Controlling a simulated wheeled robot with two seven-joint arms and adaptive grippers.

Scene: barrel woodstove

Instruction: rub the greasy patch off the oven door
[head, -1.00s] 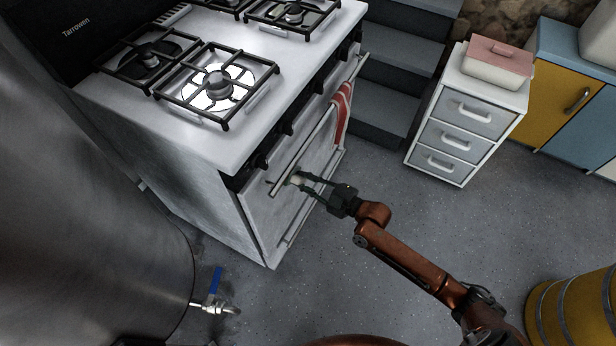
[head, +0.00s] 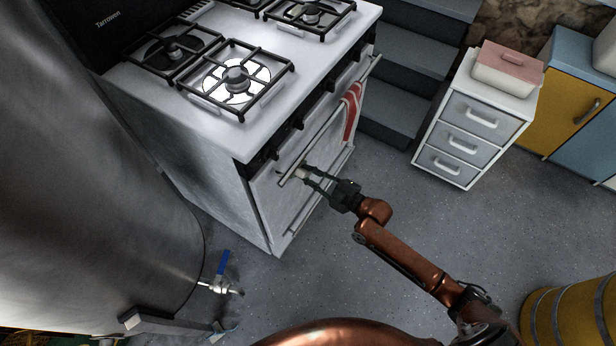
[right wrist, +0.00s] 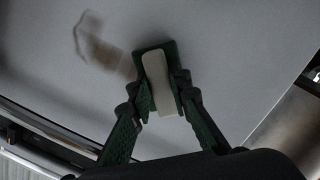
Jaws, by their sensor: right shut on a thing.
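The white oven door (head: 283,212) is shut on the front of the stove. My right gripper (head: 312,178) is at the door near the left end of its bar handle. It is shut on a pale sponge (head: 301,174) with a green backing, which also shows in the right wrist view (right wrist: 158,80). The brown greasy patch (right wrist: 110,57) shows on the door surface in that view, just left of and above the sponge, with a fainter curved streak beyond it. Whether the sponge touches the door is hard to tell. My left gripper is out of view.
A red striped towel (head: 352,110) hangs on the door handle (head: 328,118). A big metal tank (head: 95,190) with a blue-levered tap (head: 223,264) stands left of the stove. A white drawer unit (head: 470,125) stands to the right. The floor before the door is open.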

